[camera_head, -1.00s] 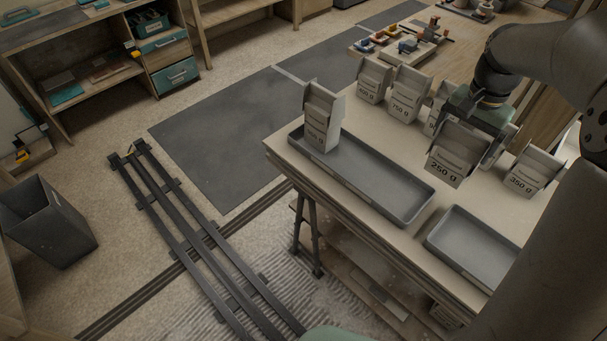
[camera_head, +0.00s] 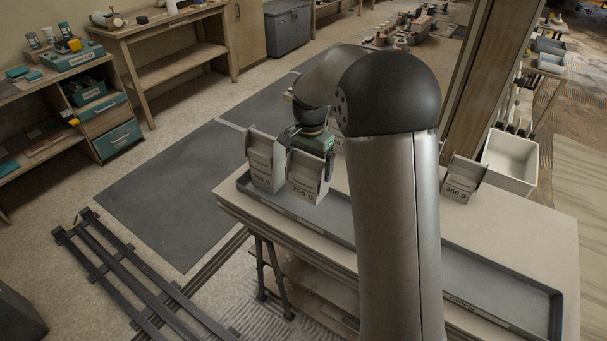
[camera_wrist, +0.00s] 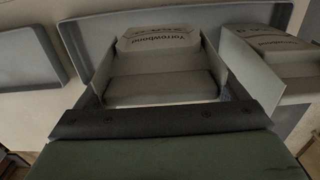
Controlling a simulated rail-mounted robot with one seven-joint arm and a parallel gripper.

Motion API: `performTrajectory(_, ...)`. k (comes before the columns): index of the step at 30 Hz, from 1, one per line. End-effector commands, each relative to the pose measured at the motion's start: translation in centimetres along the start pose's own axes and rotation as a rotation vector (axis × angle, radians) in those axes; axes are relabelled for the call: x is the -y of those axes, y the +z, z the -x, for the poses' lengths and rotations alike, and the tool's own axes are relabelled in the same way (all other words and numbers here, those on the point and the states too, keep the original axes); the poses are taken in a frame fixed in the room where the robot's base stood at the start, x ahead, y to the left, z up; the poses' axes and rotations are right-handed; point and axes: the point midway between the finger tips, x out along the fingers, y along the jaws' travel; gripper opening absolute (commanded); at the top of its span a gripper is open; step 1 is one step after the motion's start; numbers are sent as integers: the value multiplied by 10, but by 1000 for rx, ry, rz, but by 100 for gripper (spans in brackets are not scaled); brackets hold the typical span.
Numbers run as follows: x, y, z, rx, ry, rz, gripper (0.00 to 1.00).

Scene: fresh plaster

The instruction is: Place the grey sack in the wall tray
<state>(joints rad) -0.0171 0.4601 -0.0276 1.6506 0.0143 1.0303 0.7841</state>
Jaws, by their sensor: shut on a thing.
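The grey sack (camera_head: 306,187) is an open-topped grey packet, printed with a weight that looks like 250 g. My gripper (camera_head: 309,163) is shut on its upper part and holds it upright over the left part of a long grey tray (camera_head: 340,231). I cannot tell whether its base touches the tray floor. A similar sack (camera_head: 264,166) stands in the tray's left end, close beside the held one. In the wrist view the held sack (camera_wrist: 160,62) is in front of the gripper, with the tray wall (camera_wrist: 190,17) behind it and the other sack (camera_wrist: 275,48) to its right.
A second grey tray (camera_head: 500,290) lies to the right on the bench, partly behind my arm. A 350 g sack (camera_head: 459,184) stands at the bench's back, near a white bin (camera_head: 510,160). My arm hides the bench's middle.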

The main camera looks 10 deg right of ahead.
Motion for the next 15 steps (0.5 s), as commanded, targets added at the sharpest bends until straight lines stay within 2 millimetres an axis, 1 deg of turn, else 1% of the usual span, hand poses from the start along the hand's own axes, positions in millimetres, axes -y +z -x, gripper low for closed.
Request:
performTrajectory(1,6,-5,-11,4,4,0,56)
performTrajectory(4,16,-14,-26,2,2,0,56)
performTrajectory(6,20,-18,-33,2,3,0,56)
performTrajectory(13,28,-25,-46,1,1,1,56)
performTrajectory(15,28,-25,-56,3,4,1,56)
